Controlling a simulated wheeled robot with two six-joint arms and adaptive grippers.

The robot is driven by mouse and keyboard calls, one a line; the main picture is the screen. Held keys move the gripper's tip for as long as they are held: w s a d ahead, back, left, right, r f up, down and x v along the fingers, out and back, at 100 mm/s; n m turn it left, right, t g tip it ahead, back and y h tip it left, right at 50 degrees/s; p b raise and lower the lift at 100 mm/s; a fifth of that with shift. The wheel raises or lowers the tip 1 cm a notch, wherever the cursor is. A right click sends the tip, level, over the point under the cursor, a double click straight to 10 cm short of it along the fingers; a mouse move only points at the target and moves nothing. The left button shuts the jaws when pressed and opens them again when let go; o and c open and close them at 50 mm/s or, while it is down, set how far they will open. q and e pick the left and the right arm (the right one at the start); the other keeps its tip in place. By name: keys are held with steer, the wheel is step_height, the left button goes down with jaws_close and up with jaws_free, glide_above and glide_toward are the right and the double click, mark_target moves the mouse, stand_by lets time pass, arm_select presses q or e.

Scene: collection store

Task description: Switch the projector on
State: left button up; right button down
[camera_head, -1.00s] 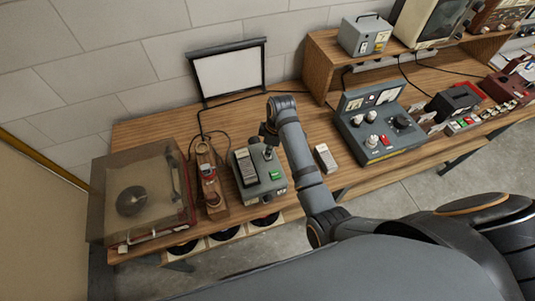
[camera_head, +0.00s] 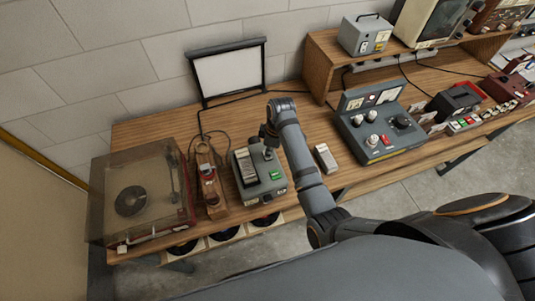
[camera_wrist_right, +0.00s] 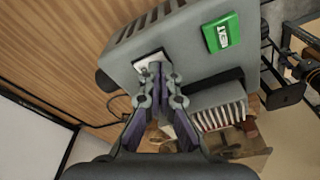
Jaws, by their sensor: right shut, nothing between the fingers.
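The projector (camera_head: 270,190) looks to be the grey box with a ribbed slide tray (camera_head: 246,166) and a green label (camera_head: 275,175), on the wooden bench in front of a small white screen (camera_head: 228,74). In the right wrist view its grey body (camera_wrist_right: 185,45) fills the upper middle, with the green label (camera_wrist_right: 221,33) on it. My right gripper (camera_head: 268,152) points down over the projector's back part. In the wrist view its closed fingertips (camera_wrist_right: 158,74) are at a small white plate (camera_wrist_right: 150,60) on the housing; touching or just above, I cannot tell. The fingertips partly hide this plate. My left gripper is not in view.
A turntable under a clear cover (camera_head: 140,200) and a wooden-based device (camera_head: 210,185) stand left of the projector. Dark cables run behind the projector.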

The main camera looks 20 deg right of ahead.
steer(key=shift+f, duration=0.4)
step_height(320, 180, up, 2)
steer(key=shift+r+p, duration=0.15)
steer(key=shift+p, duration=0.5)
steer(key=shift+r, duration=2.4)
